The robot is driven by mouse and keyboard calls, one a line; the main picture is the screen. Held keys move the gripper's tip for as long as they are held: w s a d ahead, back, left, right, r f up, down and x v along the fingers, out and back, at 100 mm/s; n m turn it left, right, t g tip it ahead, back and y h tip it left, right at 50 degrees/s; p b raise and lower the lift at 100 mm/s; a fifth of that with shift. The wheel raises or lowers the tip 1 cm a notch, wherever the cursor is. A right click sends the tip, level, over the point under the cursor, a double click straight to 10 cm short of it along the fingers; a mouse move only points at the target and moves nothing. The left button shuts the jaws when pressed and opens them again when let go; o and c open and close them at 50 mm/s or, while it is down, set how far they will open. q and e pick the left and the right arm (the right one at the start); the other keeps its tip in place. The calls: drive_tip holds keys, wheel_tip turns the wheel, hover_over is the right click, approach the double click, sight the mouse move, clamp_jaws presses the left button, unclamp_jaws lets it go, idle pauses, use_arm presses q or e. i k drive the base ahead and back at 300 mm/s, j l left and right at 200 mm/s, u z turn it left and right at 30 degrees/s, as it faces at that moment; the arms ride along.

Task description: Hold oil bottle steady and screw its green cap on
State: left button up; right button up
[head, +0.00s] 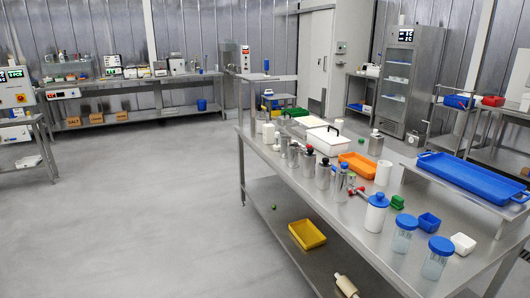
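Several metal bottles stand on the long steel table; I cannot tell which is the oil bottle. One bottle (322,176) has a dark top, and another bottle (341,184) stands next to it. A separate metal bottle (376,146) with a pale top stands farther back. A small green round thing (274,207) lies low, by the lower shelf's left edge; it may be the green cap, but it is too small to tell. A green blocky item (398,202) sits on the table. Neither of my grippers shows.
The steel table (330,217) also holds a blue-lidded white jar (376,214), blue-lidded clear jars (404,236), an orange tray (358,165) and a large blue tray (470,178). A yellow bin (307,234) is on the lower shelf. The floor (150,210) at left is open.

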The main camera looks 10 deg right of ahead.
sight(339, 124)
drive_tip(key=i+z, duration=0.2)
drive_tip(key=i, duration=0.25)
drive_tip(key=i+j+z, duration=0.15)
drive_tip(key=i, duration=0.3)
drive_tip(key=i+j+z, duration=0.2)
drive_tip(key=i, duration=0.25)
drive_tip(key=i+j+z, duration=0.15)
drive_tip(key=i, duration=0.25)
drive_tip(key=i+j+z, duration=0.7)
drive_tip(key=z, duration=2.15)
drive_tip(key=i+l+z, duration=0.15)
drive_tip(key=l, duration=0.3)
drive_tip(key=i+l+z, duration=0.2)
drive_tip(key=l, duration=0.2)
drive_tip(key=i+l+z, duration=0.15)
drive_tip(key=l, duration=0.25)
drive_tip(key=i+l+z, duration=0.15)
drive_tip(key=i+l+u, duration=0.1)
drive_tip(key=i+l, duration=0.3)
drive_tip(key=i, duration=0.2)
drive_tip(key=i+l+u, duration=0.15)
drive_tip(key=i+l, duration=0.35)
drive_tip(key=i, duration=0.15)
drive_tip(key=i+j+u, duration=0.25)
drive_tip(key=i+u, duration=0.7)
drive_tip(key=i+l+u, duration=0.1)
drive_tip(key=i+u, duration=0.4)
